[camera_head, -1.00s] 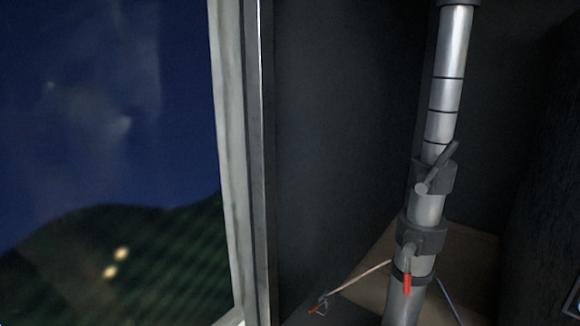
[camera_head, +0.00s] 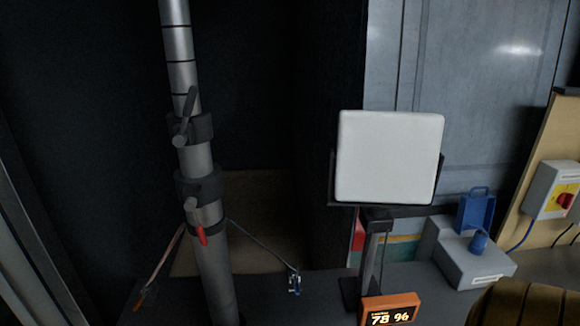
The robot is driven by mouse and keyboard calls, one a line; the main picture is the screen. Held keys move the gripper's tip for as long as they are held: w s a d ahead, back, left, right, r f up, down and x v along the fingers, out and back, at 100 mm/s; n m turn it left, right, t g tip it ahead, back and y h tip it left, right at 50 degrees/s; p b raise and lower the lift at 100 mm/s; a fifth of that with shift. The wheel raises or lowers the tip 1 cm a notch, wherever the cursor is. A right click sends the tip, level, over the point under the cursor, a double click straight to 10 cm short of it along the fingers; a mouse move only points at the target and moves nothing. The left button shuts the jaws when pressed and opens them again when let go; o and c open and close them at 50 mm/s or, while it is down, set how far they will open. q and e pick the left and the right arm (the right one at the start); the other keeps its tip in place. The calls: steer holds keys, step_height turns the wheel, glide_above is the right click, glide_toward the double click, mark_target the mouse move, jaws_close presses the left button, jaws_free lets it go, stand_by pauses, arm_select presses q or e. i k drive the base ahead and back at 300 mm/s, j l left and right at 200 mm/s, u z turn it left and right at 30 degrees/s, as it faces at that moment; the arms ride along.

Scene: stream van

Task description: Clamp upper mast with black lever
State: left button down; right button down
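The silver mast (camera_head: 181,60) stands nearly upright left of the middle, with dark ring marks on its upper tube. The upper clamp collar (camera_head: 203,127) is dark and carries a black lever (camera_head: 185,108) that points up and slightly right. Below it is a second dark collar (camera_head: 185,184) with a red-tipped lever (camera_head: 201,236) hanging down. Neither of my grippers is in view. Whether the black lever is tight on the mast cannot be told.
A white panel (camera_head: 389,157) on a stand is right of the mast. An orange display (camera_head: 390,309) reads 78 96. A grey box (camera_head: 465,254) with a blue latch, and a red-and-yellow switch box (camera_head: 552,190), are at right. Two straps run from the mast base.

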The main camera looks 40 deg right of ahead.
mark_target(180, 139)
steer(key=k, duration=0.15)
steer(key=k+z, duration=0.1)
steer(key=z, duration=0.3)
steer(key=k+z, duration=0.15)
steer(key=z, duration=0.25)
steer(key=k+l+z, duration=0.1)
steer(key=z, duration=0.85)
